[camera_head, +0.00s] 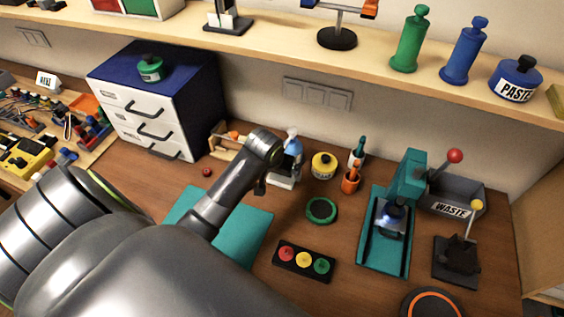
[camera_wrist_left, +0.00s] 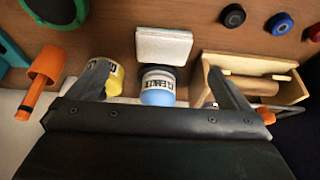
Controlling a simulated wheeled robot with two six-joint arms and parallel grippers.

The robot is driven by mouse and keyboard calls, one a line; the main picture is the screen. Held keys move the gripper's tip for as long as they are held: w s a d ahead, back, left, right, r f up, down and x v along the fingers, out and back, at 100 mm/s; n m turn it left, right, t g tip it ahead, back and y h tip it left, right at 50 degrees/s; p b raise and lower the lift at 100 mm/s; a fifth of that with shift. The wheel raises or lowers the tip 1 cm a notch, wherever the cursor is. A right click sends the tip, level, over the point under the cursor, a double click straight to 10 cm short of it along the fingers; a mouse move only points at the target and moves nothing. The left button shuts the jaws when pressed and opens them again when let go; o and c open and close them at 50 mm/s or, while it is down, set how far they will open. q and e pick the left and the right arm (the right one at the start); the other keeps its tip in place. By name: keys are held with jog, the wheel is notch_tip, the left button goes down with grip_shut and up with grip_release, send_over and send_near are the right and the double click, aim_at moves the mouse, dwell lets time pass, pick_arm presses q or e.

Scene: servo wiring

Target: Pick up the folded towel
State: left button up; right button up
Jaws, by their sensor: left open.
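The folded towel, a small white pad, lies on the bench just in front of a light-blue bottle; it shows in the left wrist view (camera_wrist_left: 165,47) and partly in the head view (camera_head: 284,182). My left gripper (camera_wrist_left: 160,66) is open and empty in the left wrist view. Its two fingers are spread on either side of the towel and bottle, with no visible contact with the towel. In the head view my left arm's wrist hides most of the gripper and some of the towel. My right gripper is not in view.
The bottle (camera_wrist_left: 158,88) stands against the towel's rear side. A yellow paste jar (camera_head: 323,165) and an orange cup (camera_head: 351,180) are to the right. A wooden box (camera_wrist_left: 256,80) is close to one finger. A green ring (camera_head: 321,211) lies in front.

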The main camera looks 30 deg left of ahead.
aim_at(280, 178)
pick_arm(q)
jog(key=x, duration=0.2)
jog(key=shift+w+f, duration=0.2)
jog(key=shift+w, duration=0.05)
jog(key=shift+w+a+f, duration=0.1)
jog(key=shift+f, duration=0.4)
jog(key=shift+w+a+f+p, duration=0.15)
jog(key=shift+w+f+p, duration=0.05)
jog(key=shift+f+p, duration=0.35)
jog(key=x, duration=0.3)
jog(key=shift+a+p, duration=0.15)
jog(key=shift+p, duration=0.15)
jog(key=shift+w+f, duration=0.2)
jog(key=shift+f, duration=0.4)
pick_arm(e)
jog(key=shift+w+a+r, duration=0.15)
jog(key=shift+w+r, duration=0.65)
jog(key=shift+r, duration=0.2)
pick_arm(q)
jog(key=shift+a, duration=0.1)
jog(key=c, duration=1)
jog(key=shift+s+r, duration=0.1)
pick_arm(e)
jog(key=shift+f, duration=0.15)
